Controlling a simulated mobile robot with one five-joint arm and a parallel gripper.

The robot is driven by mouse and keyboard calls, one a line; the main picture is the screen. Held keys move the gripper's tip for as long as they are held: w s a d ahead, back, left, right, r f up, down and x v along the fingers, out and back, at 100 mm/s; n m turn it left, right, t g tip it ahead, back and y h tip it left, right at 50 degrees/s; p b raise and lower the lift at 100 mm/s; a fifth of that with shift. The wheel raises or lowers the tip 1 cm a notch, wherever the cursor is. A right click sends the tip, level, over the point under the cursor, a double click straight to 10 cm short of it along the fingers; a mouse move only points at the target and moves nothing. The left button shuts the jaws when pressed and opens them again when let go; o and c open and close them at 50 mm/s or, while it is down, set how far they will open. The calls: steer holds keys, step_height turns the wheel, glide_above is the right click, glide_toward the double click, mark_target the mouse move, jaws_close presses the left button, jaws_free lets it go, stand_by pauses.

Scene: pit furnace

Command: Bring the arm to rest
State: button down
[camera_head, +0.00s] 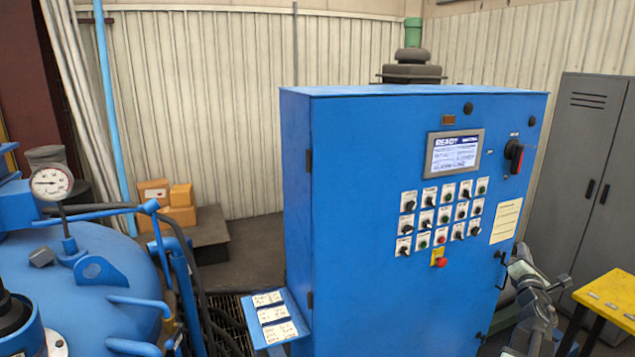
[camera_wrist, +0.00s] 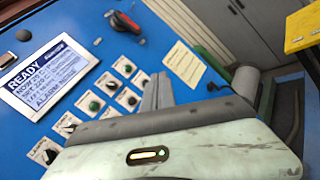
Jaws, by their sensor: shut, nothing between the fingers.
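My gripper (camera_wrist: 157,92) shows in the wrist view. Its two grey fingers are together, shut and empty, in front of the blue control cabinet (camera_head: 385,230). The pale, scuffed body of my gripper fills the bottom of that view. Part of my arm shows at the lower right of the head view, beside the cabinet's front; the fingers cannot be made out there. The cabinet's lit display (camera_head: 455,153) reads READY; it also shows in the wrist view (camera_wrist: 45,78). Whether the fingers touch the panel cannot be told.
Knobs and buttons (camera_head: 440,218), a red emergency button (camera_head: 439,258) and a rotary switch (camera_head: 514,156) are on the panel. A yellow table (camera_head: 610,297) and grey locker (camera_head: 585,160) stand right. A blue vessel with a gauge (camera_head: 52,183) stands left.

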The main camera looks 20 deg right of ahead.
steer(key=w+a+f+m+g+y+b, duration=0.3)
steer(key=w+a+f+m, duration=0.55)
steer(key=a+f, duration=0.4)
steer(key=w+a+f+m+g+y+b, duration=0.25)
steer(key=w+a+f+m, duration=0.6)
steer(key=a, duration=0.65)
steer(key=a+f+g+y+b, duration=0.1)
steer(key=a+f+y, duration=0.1)
steer(key=a+f, duration=0.35)
steer(key=a+f+g+y, duration=0.1)
steer(key=a+f, duration=0.1)
steer(key=a, duration=0.6)
steer(key=a+f+g+y+b, duration=0.1)
steer(key=a+f+g+y, duration=0.15)
steer(key=a, duration=0.35)
steer(key=s+a+f+g+y, duration=0.1)
steer(key=s+a, duration=0.1)
steer(key=a, duration=0.5)
steer(key=s+a+f+m+g+y+b, duration=0.1)
steer(key=s+a+f, duration=0.1)
steer(key=a, duration=0.5)
steer(key=s+a+f+m+g+y, duration=0.1)
steer(key=s+a+f, duration=0.1)
steer(key=a, duration=0.5)
steer(key=shift+s+a+f+g+b, duration=0.2)
steer(key=shift+s+f+g+b, duration=0.15)
steer(key=shift+s, duration=0.3)
